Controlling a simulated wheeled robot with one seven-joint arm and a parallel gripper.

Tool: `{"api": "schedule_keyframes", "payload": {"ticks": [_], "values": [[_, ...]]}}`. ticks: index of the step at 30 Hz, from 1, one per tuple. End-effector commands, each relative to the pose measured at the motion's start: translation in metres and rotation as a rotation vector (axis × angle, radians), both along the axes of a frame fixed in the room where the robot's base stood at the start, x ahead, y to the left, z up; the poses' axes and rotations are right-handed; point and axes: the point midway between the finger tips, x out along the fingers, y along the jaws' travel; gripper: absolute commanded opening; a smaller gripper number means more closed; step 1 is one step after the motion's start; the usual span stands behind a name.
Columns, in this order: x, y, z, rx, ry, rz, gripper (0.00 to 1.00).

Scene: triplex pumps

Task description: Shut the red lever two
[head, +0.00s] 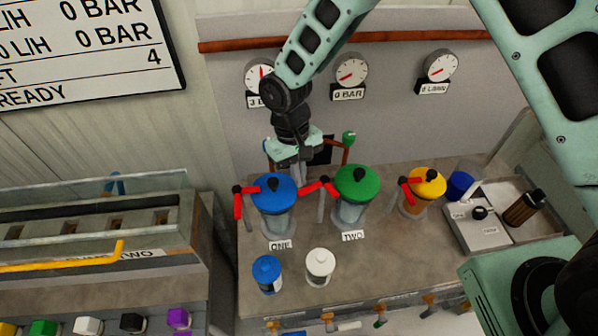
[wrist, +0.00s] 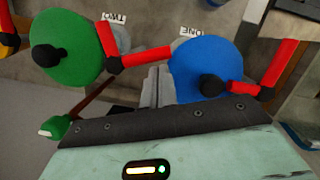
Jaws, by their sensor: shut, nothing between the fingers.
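Red lever two (head: 312,186) sits between the blue-lidded jar and the green-lidded jar (head: 357,184), which stands behind the TWO label (head: 353,236). In the wrist view the lever (wrist: 145,57) has a black pivot, with one red arm reaching toward the blue lid and another toward the TWO label. My gripper (head: 299,180) points down between the blue and green lids, behind the lever's blue-side arm. In the wrist view its fingers (wrist: 158,88) are together and empty, close beside that arm's end. I cannot tell whether they touch it.
The blue-lidded jar (head: 273,192) with red lever one (head: 239,204) stands left, by the ONE label (head: 281,244). A yellow-lidded jar (head: 428,182) stands right. Small blue (head: 267,272) and white (head: 320,265) containers stand in front. A panel with gauges (head: 350,70) rises behind.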

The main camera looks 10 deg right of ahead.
Motion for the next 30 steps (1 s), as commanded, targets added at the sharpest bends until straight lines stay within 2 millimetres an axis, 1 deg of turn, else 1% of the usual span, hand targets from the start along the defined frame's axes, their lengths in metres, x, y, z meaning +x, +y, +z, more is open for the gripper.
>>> {"api": "schedule_keyframes", "payload": {"ticks": [7, 23, 30], "values": [[-0.001, 0.000, 0.000, 0.000, 0.000, 0.011, 0.00], [-0.006, 0.001, 0.000, 0.000, 0.000, 0.105, 0.00], [-0.012, 0.000, -0.001, -0.002, 0.000, 0.204, 0.00]]}}
